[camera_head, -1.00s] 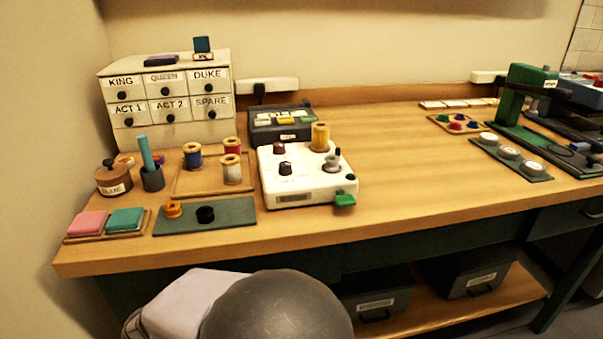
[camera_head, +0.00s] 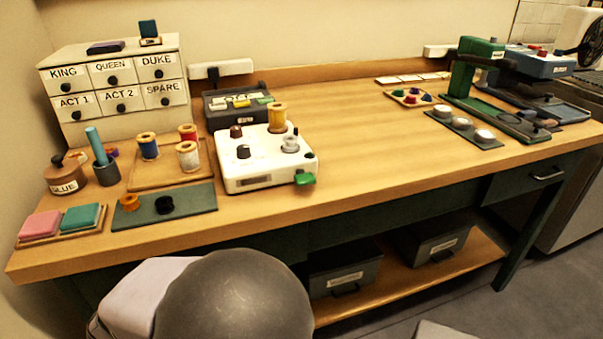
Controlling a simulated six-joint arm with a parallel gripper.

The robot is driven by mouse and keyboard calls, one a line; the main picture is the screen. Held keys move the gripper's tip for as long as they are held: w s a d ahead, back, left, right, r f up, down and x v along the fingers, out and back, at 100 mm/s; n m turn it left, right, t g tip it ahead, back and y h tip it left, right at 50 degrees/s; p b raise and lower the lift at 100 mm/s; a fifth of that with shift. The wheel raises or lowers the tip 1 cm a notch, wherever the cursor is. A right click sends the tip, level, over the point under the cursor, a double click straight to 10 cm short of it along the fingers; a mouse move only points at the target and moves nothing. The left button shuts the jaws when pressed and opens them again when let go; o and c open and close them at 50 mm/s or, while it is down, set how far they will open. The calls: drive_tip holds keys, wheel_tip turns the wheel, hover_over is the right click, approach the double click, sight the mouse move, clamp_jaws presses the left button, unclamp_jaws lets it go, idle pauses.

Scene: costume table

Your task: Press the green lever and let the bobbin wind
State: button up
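The bobbin winder is a white box (camera_head: 262,172) on the table, left of the middle. A green lever (camera_head: 305,178) sticks out at its front right corner. A yellow thread spool (camera_head: 278,117) stands on its back part. A small grey bobbin (camera_head: 290,145) sits on its right side, below and right of the spool. Dark knobs are on its left side. Whether the bobbin turns cannot be told. My gripper is not in view. A dark rounded part and a pale block at the bottom look like my own body.
A green mat (camera_head: 185,206) with an orange and a black piece lies left of the winder. A wooden tray (camera_head: 140,179) with thread spools is behind the mat. A dark button box (camera_head: 225,108) stands behind the winder.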

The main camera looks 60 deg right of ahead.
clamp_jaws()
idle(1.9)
